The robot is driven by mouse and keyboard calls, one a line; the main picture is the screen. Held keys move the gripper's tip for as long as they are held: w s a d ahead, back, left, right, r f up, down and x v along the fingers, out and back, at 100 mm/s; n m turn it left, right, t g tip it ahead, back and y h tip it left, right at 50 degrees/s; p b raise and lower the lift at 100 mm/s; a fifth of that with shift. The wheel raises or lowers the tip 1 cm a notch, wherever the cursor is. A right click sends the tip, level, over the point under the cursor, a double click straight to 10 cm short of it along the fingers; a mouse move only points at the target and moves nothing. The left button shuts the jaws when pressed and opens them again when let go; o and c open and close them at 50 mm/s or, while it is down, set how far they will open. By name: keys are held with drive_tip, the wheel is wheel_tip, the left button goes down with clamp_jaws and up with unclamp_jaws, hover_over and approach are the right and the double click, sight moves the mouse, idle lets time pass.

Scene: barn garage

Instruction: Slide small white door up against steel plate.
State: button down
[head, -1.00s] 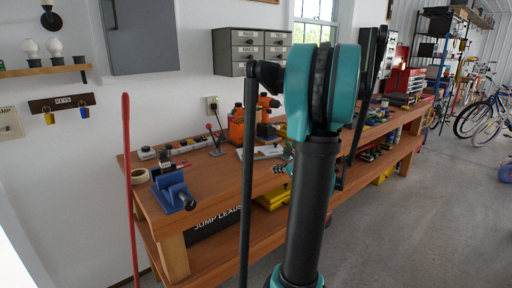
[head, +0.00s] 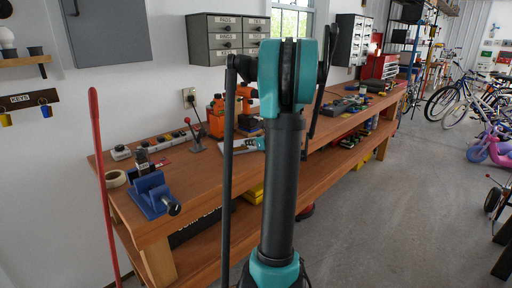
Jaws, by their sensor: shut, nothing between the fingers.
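A small flat white piece (head: 232,148) lies on the workbench just left of my arm. It may be the small white door, but it is too small and too covered to be sure. I cannot make out the steel plate. My gripper (head: 252,144) is mostly hidden behind my upright arm link; only a teal and grey bit shows, beside the right end of the white piece. It is shut and holds nothing. I cannot tell whether it touches the white piece.
The wooden workbench (head: 195,182) runs back to the right. A blue vise (head: 151,194), orange tools (head: 216,120) and a power strip (head: 160,143) are on it. A red pole (head: 101,185) leans at the left. Grey drawers (head: 226,38) hang above. The floor at right is open; bicycles stand beyond.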

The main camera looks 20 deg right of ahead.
drive_tip(key=w, duration=0.2)
drive_tip(key=shift+w+a, duration=0.3)
drive_tip(key=shift+a, duration=0.1)
drive_tip(key=shift+f, duration=0.65)
drive_tip(key=shift+s+f, duration=0.1)
drive_tip(key=shift+f, duration=0.05)
drive_tip(key=s, duration=0.2)
drive_tip(key=s+d, duration=0.1)
drive_tip(key=s, duration=0.1)
drive_tip(key=shift+s+f, duration=0.1)
drive_tip(key=shift+d, duration=0.15)
